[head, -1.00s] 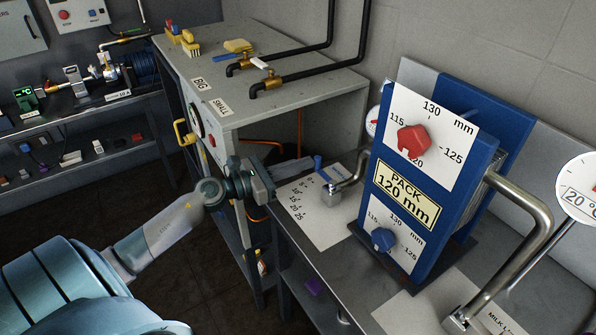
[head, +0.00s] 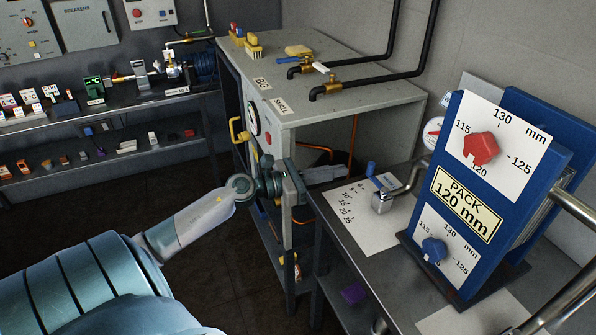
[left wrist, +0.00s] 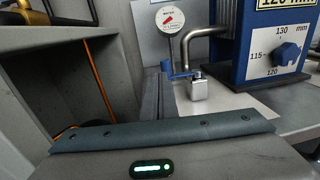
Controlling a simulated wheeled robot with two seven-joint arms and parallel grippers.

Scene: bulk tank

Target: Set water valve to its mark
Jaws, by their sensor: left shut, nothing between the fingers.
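In the left wrist view the blue lever (left wrist: 182,75) stands up at the block's left (left wrist: 198,88), below a round gauge (left wrist: 171,19) labelled water with a red pointer. My left gripper (head: 345,172) is shut and empty, its tips left of the lever with a gap in the head view. In the left wrist view its fingers (left wrist: 158,93) point toward the valve. My right gripper is out of view.
A blue plate pack (head: 462,200) with red and blue knobs stands right of the valve, with a bent metal pipe (head: 410,178) between. A grey cabinet (head: 330,97) with an open compartment is behind and left of my gripper. The dark floor is clear.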

